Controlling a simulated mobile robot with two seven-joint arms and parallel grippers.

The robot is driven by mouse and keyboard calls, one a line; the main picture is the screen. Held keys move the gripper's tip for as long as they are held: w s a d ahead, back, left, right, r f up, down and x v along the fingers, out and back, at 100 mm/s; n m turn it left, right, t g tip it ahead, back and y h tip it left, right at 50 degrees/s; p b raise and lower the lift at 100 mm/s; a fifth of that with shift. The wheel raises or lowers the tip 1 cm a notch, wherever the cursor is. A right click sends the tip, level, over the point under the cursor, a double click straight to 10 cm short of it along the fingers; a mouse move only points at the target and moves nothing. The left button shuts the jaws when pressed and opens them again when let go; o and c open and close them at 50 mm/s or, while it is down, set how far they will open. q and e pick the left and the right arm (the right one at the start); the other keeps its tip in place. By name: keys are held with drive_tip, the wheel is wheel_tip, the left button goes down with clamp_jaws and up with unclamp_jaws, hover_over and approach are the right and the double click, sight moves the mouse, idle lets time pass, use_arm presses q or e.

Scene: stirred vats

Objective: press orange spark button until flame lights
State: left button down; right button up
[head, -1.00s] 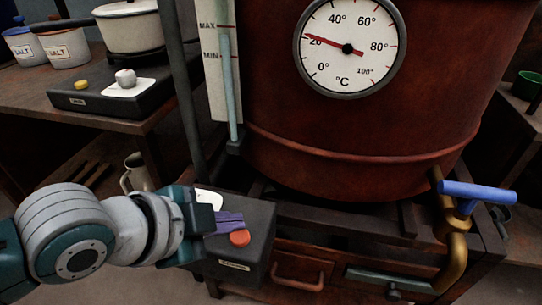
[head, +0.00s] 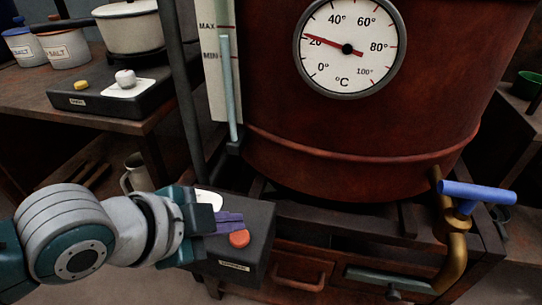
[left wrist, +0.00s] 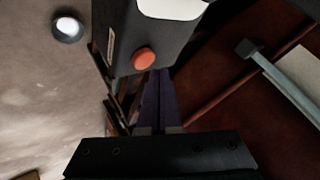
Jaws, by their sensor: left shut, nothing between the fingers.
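The orange spark button (head: 239,239) sits on the black burner box (head: 250,262) below the red vat. It also shows in the left wrist view (left wrist: 145,58), on the face of the box. My left gripper (head: 238,218) is shut and empty, its purple fingertips close beside the button in the head view. In the left wrist view the fingers (left wrist: 160,85) point toward the box, just right of the button; I cannot tell whether they touch it. No flame shows; the space under the vat is dark. My right gripper is not in view.
The large red vat (head: 360,135) carries a dial thermometer (head: 349,48) and a level gauge (head: 225,80). A brass tap with a blue handle (head: 478,192) sticks out at right. A bench with a pot (head: 132,28) and salt jars (head: 65,47) stands at left.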

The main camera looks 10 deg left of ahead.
sight(232, 240)
use_arm(q)
drive_tip(key=shift+f, duration=0.15)
drive_tip(key=shift+f, duration=0.3)
drive_tip(key=shift+f+b, duration=0.45)
drive_tip(key=shift+b, duration=0.05)
idle(0.6)
drive_tip(key=shift+r, duration=0.15)
drive_tip(key=shift+r+p, duration=0.75)
drive_tip(key=shift+p, duration=0.3)
wheel_tip(232, 240, up, 5)
drive_tip(key=p, duration=0.5)
idle(0.3)
